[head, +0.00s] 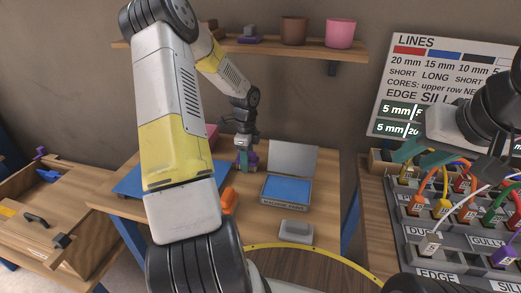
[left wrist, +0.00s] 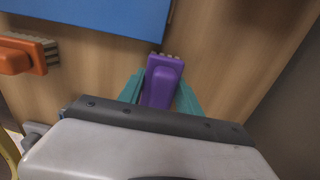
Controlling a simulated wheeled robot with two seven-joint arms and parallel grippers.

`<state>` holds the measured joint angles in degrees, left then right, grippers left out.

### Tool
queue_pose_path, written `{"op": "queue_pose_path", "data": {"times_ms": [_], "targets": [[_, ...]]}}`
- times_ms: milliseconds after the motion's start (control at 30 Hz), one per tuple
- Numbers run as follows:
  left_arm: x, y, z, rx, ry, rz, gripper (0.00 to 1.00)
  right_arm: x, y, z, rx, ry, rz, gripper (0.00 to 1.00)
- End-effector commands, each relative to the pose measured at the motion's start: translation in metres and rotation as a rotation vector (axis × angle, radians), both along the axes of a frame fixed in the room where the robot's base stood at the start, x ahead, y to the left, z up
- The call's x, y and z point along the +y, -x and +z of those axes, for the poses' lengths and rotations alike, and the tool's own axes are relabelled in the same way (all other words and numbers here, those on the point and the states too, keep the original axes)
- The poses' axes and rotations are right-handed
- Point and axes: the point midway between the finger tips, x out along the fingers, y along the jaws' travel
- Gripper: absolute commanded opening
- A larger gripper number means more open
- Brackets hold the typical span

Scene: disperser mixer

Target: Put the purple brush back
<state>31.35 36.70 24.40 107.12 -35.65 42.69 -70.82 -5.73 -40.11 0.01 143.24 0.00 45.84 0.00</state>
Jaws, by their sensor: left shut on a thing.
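The purple brush (left wrist: 163,82) is between the teal fingers of my left gripper (left wrist: 160,92) in the left wrist view, with its pale bristles toward the top of the picture. In the head view my left gripper (head: 246,160) is at the back of the wooden table, shut on the purple brush (head: 254,160), which is partly hidden by the fingers. I cannot tell whether the brush touches the table. My right gripper (head: 421,155) is at the right, above the cable rack, with its teal fingers apart and nothing seen between them.
An orange brush (head: 229,201) lies on the table (head: 262,222), partly behind my left arm. A blue sheet (head: 130,181) lies at the left. An open case with a blue pad (head: 287,190) and a grey block (head: 296,231) stand to the right. A shelf (head: 262,48) hangs above.

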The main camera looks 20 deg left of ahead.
Motion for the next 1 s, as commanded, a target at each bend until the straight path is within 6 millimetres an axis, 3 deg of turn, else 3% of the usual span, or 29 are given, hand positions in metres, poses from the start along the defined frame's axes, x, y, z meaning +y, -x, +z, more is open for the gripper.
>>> {"op": "queue_pose_path", "data": {"times_ms": [367,400,500,833,1000], "targets": [[0.0,0.0,-0.005,-0.001,0.0,-0.001,0.03,0.0,0.0,0.0,0.0,0.0,0.0,0.36],[0.0,0.0,-0.005,-0.002,0.0,-0.001,0.47,0.0,0.0,0.0,0.0,0.0,0.0,0.36],[0.0,-0.001,-0.005,-0.002,0.0,-0.001,0.62,0.0,0.0,0.0,0.0,0.0,0.0,0.36],[0.0,-0.001,-0.003,-0.003,-0.001,-0.001,0.62,0.0,0.0,0.0,0.0,0.0,0.0,0.36],[0.0,-0.002,0.019,-0.006,-0.002,0.0,0.62,0.0,0.0,0.0,0.0,0.0,0.0,0.36]]}}
